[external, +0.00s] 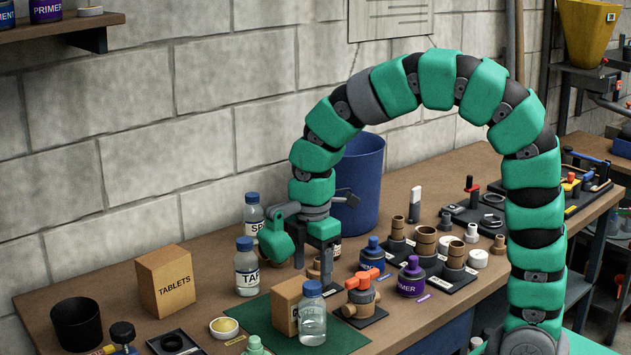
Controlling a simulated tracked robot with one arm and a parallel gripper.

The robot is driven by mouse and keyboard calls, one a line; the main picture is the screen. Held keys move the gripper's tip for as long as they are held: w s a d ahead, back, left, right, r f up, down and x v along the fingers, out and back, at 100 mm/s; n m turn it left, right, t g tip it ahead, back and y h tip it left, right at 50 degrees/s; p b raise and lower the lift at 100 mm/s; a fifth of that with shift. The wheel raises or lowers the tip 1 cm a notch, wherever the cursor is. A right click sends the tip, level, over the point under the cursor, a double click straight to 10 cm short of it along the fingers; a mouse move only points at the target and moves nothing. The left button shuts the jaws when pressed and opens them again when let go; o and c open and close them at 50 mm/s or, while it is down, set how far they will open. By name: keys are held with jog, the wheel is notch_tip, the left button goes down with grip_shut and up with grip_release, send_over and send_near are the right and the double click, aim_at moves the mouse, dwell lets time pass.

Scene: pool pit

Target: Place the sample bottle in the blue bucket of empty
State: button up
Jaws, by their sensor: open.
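A clear bottle with a blue cap (312,316) stands upright on the green mat, partly in front of a brown box; I see no label on it. A bottle labelled "TAP" (247,270) and another blue-capped bottle starting "SP" (254,216) stand upright to the left of my gripper. I cannot tell which is the sample bottle. The blue bucket (371,178) stands against the wall behind my arm, its inside mostly hidden. My gripper (301,262) is open, pointing down behind the clear bottle and right of the "TAP" bottle. Another labelled container is mostly hidden behind it.
The brown box (286,305) is on the green mat (258,322). An orange-handled valve (362,292) and purple-capped primer (411,278) stand to the right, with several pipe fittings beyond. A tablets box (166,280) and black cup (77,323) are left.

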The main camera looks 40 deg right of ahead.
aim_at(312, 284)
jog(key=shift+f, duration=2.75)
jog(key=shift+c, duration=0.3)
jog(key=shift+r, duration=0.1)
grip_shut()
